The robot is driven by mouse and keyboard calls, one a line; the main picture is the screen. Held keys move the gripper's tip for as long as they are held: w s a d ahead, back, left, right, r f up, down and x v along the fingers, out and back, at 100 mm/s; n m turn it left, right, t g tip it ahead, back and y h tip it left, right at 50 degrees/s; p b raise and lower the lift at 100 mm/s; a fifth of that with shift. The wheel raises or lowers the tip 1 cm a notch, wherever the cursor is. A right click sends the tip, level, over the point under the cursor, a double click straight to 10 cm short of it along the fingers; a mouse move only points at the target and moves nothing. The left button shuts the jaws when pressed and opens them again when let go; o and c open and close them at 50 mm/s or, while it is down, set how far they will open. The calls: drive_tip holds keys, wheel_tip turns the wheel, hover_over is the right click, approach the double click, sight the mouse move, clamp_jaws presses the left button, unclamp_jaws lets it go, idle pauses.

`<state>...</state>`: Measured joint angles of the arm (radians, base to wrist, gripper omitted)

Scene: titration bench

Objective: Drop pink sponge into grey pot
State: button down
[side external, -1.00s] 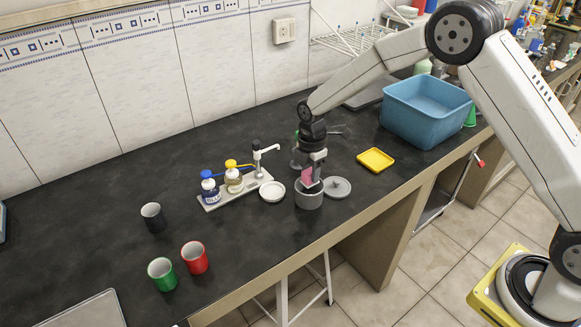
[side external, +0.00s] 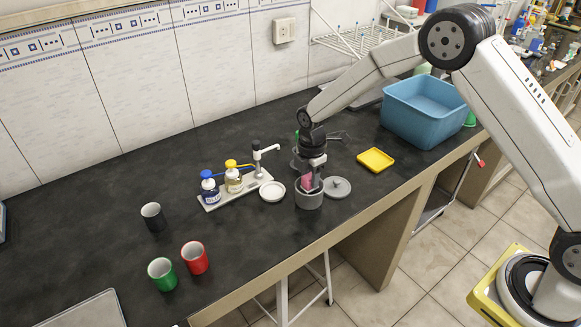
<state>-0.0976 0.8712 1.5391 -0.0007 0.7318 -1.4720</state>
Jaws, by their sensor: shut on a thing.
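The pink sponge (side external: 308,181) is at the mouth of the grey pot (side external: 309,200), its lower part hidden by the near wall. My gripper (side external: 314,181) points down over the pot and is shut on the sponge. The fingertips are small and partly hidden at the pot's rim. The grey pot stands upright on the dark bench near its front edge, with its round grey lid (side external: 338,187) lying just to its right.
A white dish (side external: 272,192) lies left of the pot. A rack with two pump bottles (side external: 234,179) stands further left. A yellow tray (side external: 375,160) and blue tub (side external: 424,110) are to the right. Black, red (side external: 194,258) and green mugs stand at the left front.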

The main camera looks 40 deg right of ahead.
drive_tip(key=shift+f, duration=0.2)
drive_tip(key=shift+c, duration=1.2)
unclamp_jaws()
drive_tip(key=shift+r, duration=0.15)
drive_tip(key=shift+r, duration=2.85)
drive_tip(key=shift+s+r, duration=0.1)
